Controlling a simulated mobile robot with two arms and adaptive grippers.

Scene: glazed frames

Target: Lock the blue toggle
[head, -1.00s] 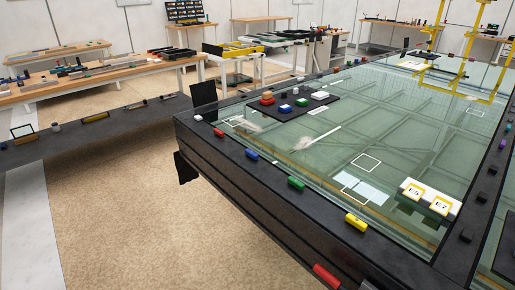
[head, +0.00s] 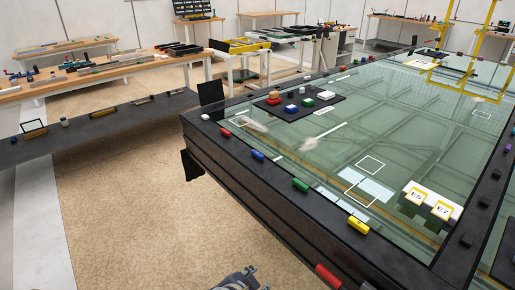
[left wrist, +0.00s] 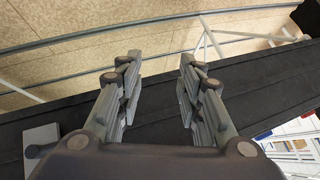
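The blue toggle (head: 257,155) sits on the dark edge rail of the glazed frame, between a red toggle (head: 226,134) and a green toggle (head: 300,185). A yellow toggle (head: 358,225) is further along the rail. My left gripper (left wrist: 160,75) is open and empty in the left wrist view, with its two fingers apart over a dark surface. A small blue piece shows at the right of that view; I cannot tell whether it is the blue toggle. A grey mechanical part of mine shows at the bottom of the head view. My right gripper is not in view.
A dark tray (head: 305,106) with coloured blocks lies on the glass. White blocks with E5 and E7 labels (head: 430,203) are at the right. A dark bench (head: 95,125) is at the left, with open floor between.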

